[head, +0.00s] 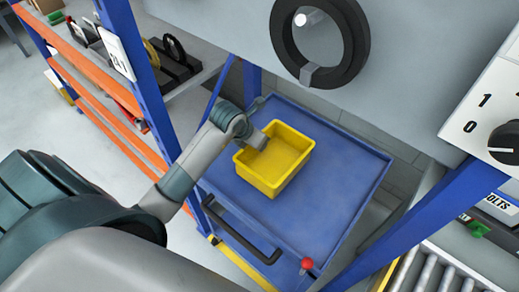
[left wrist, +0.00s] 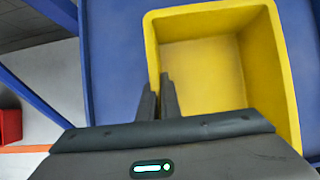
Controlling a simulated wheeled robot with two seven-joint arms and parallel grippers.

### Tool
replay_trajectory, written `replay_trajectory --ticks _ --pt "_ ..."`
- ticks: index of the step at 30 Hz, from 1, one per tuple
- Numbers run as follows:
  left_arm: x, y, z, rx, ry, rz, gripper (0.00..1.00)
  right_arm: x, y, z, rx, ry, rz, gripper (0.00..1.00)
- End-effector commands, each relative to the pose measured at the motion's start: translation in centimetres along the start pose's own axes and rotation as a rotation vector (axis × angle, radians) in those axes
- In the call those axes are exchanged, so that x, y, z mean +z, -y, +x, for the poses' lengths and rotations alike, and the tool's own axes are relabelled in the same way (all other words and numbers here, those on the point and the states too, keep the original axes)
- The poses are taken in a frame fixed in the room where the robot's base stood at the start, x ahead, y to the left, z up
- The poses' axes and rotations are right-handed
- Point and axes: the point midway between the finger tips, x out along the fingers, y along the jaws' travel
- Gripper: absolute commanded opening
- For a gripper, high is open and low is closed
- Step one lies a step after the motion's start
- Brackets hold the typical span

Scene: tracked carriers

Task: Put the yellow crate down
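The yellow crate (head: 283,176) is empty and upright, over the blue top of a trolley (head: 335,215) in the head view. I cannot clearly tell whether its base touches that top. My left gripper (head: 262,143) is at the crate's left wall. In the left wrist view the crate (left wrist: 285,75) fills the upper right, and the two fingers of the left gripper (left wrist: 158,98) are close together with the crate's wall between them. My right gripper is not in view.
The trolley has a black handle (head: 240,232) at its front and a red knob (head: 307,264). Blue posts (head: 440,215) and a grey panel with a black ring (head: 320,40) stand close by. An orange-railed shelf (head: 105,80) is at left. Bare trolley top lies right of the crate.

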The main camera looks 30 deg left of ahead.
Motion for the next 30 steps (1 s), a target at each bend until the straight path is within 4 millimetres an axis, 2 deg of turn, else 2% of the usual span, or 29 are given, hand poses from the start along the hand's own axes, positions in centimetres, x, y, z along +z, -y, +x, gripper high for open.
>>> replay_trajectory --ticks 5,13,25,27,28,30 --pt "-0.4 0.1 0.6 -0.002 -0.001 -0.002 0.00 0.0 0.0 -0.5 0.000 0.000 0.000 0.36" --pt "-1.9 0.0 3.1 0.000 -0.002 -0.002 0.00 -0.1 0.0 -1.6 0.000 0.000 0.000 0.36" --pt "-2.1 0.0 3.6 0.001 0.002 0.000 0.00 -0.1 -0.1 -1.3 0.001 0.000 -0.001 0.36" --pt "-2.1 0.0 3.6 0.001 0.000 0.000 0.18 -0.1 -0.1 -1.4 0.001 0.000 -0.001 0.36" --pt "-2.1 0.0 3.6 0.001 0.000 0.000 0.23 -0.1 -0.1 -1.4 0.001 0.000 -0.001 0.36" --pt "-2.1 0.0 3.6 0.001 0.000 0.000 0.23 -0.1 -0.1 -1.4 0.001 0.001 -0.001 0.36"
